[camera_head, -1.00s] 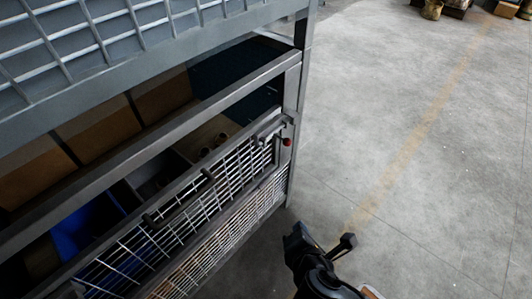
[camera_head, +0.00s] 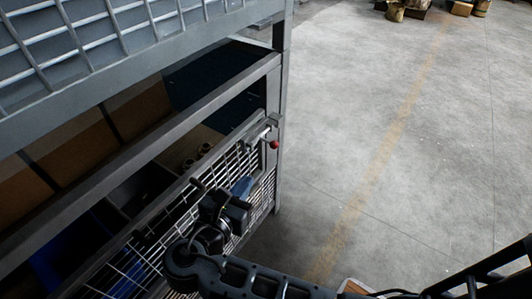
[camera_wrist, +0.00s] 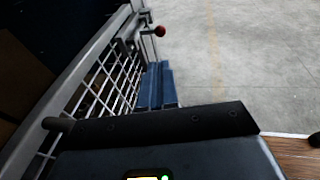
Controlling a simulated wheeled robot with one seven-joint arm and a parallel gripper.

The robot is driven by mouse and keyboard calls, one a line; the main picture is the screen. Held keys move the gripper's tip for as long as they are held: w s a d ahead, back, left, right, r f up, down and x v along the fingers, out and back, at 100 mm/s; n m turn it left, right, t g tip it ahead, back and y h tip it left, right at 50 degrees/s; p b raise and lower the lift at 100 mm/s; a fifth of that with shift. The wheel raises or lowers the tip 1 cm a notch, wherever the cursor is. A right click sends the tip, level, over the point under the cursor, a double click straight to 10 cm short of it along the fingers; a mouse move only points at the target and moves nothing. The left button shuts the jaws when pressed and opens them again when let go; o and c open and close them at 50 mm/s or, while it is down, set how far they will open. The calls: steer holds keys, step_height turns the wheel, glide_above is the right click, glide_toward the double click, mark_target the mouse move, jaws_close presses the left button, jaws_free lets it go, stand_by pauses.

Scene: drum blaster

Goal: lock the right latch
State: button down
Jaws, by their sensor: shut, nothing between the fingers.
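The right latch (camera_head: 268,138) is a small metal piece with a red knob (camera_head: 274,145), at the upper right end of the wire-mesh gate (camera_head: 130,268) beside the rack's corner post. It also shows in the wrist view, with its red knob (camera_wrist: 160,31) near the top centre. My gripper (camera_head: 242,187) is shut and empty in front of the mesh, lower and left of the knob. In the wrist view, its blue fingers (camera_wrist: 158,86) lie side by side below the knob, apart from it. The exact catch position of the latch is too small to tell.
The grey rack's corner post (camera_head: 281,100) stands right of the latch. Cardboard boxes (camera_head: 75,150) and a blue bin (camera_head: 75,250) sit inside the rack. A dark handle (camera_wrist: 58,124) projects from the gate near my wrist. The concrete floor (camera_head: 400,150) at right is open.

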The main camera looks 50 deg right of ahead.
steer(key=b, duration=0.2)
glide_toward(277, 144)
steer(key=x, duration=0.3)
steer(key=w+f+x, duration=0.1)
steer(key=x, duration=0.1)
steer(key=shift+d, duration=0.15)
steer(key=shift+w+d, duration=0.1)
steer(key=shift+d, duration=0.05)
steer(key=shift+d+p, duration=0.1)
steer(key=shift+p, duration=0.25)
steer(key=d+p, duration=0.2)
steer(key=d, duration=0.1)
steer(key=shift+d+r, duration=0.15)
steer(key=shift+d, duration=0.35)
